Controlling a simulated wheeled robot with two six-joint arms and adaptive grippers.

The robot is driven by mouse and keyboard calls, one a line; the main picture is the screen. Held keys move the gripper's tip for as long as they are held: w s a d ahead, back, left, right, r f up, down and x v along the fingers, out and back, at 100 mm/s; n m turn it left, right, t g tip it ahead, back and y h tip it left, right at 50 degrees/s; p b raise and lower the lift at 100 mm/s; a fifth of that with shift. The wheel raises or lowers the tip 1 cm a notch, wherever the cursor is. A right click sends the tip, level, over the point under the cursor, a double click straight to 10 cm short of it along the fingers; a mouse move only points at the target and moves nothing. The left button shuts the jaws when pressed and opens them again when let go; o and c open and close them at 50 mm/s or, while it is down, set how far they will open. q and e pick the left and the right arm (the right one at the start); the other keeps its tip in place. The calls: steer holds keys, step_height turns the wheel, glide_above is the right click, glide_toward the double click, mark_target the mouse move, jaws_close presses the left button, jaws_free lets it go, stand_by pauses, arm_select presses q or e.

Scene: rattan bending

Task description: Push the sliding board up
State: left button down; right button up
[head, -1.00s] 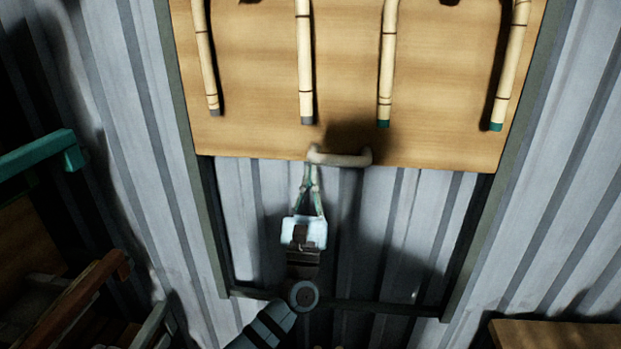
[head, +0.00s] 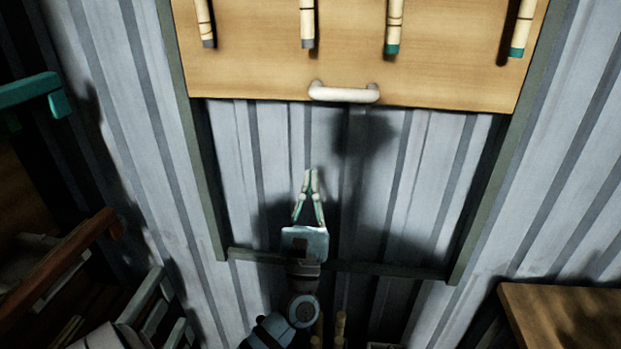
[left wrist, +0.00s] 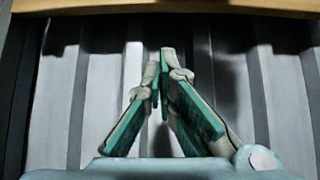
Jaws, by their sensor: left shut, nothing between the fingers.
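The sliding board (head: 250,72) is a light wooden panel in a dark green metal frame, in the upper part of the head view. A pale curved handle (head: 344,93) sits near its lower edge. My left gripper (head: 310,173) is shut and empty, below the handle and apart from it, in front of the corrugated wall. In the left wrist view its fingertips (left wrist: 164,52) meet, and the board's lower edge (left wrist: 180,7) crosses the top. My right gripper is in neither view.
Several bamboo-like sticks (head: 392,25) with grey or green ends hang on the board. The frame has side rails (head: 484,185) and a lower crossbar (head: 390,270). Shelving with a brown bar (head: 60,270) stands at left. A wooden surface (head: 560,315) is at lower right.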

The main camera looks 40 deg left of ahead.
arm_select(q)
steer(key=w+a+r+p, duration=0.1)
steer(key=r+p, duration=0.1)
steer(key=r, duration=0.1)
steer(key=w+a+r+p, duration=0.1)
steer(key=w+r, duration=0.1)
steer(key=r, duration=0.1)
steer(key=w+a+r+p, duration=0.1)
steer(key=r+p, duration=0.1)
steer(key=r, duration=0.2)
steer(key=shift+w+p, duration=0.3)
steer(key=shift+w, duration=0.05)
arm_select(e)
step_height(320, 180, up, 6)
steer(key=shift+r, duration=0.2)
arm_select(q)
steer(key=shift+f, duration=0.1)
